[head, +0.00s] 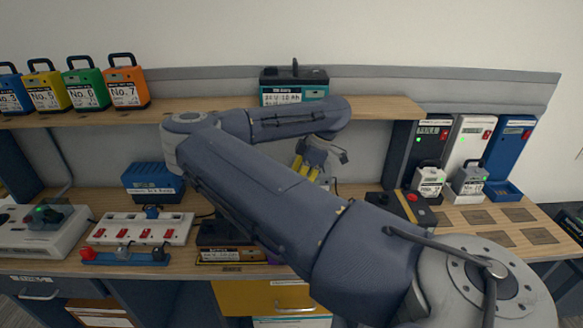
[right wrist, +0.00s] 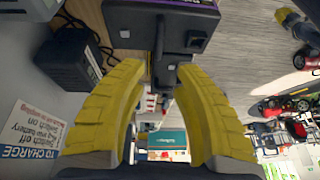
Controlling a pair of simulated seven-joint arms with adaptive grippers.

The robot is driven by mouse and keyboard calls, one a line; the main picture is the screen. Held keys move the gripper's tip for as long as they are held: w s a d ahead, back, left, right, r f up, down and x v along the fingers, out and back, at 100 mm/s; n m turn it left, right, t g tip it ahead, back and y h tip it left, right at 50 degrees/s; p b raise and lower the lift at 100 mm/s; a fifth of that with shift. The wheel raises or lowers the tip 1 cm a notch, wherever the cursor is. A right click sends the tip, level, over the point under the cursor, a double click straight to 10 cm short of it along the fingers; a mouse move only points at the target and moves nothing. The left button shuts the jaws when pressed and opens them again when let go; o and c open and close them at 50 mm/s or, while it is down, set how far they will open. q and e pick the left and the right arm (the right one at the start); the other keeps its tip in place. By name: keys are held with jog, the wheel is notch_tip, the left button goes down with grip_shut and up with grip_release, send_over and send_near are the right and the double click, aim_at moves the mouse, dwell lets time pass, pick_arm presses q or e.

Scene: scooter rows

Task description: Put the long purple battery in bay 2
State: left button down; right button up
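My right arm comes in from the lower right in the head view and crosses the bench. Its gripper (head: 312,166) is near the bench's middle, partly hidden by the arm. In the right wrist view the yellow fingers (right wrist: 155,92) are spread with a gap between them. A dark block with a purple edge (right wrist: 190,6) and a handle-like part lies just beyond the fingertips; it may be the long purple battery, but only part shows. No purple battery is clear in the head view. I cannot read which bay is number 2. My left gripper is not in view.
A white power strip (head: 142,228) and a blue box (head: 153,183) are at the left. A shelf (head: 200,106) holds several coloured batteries.

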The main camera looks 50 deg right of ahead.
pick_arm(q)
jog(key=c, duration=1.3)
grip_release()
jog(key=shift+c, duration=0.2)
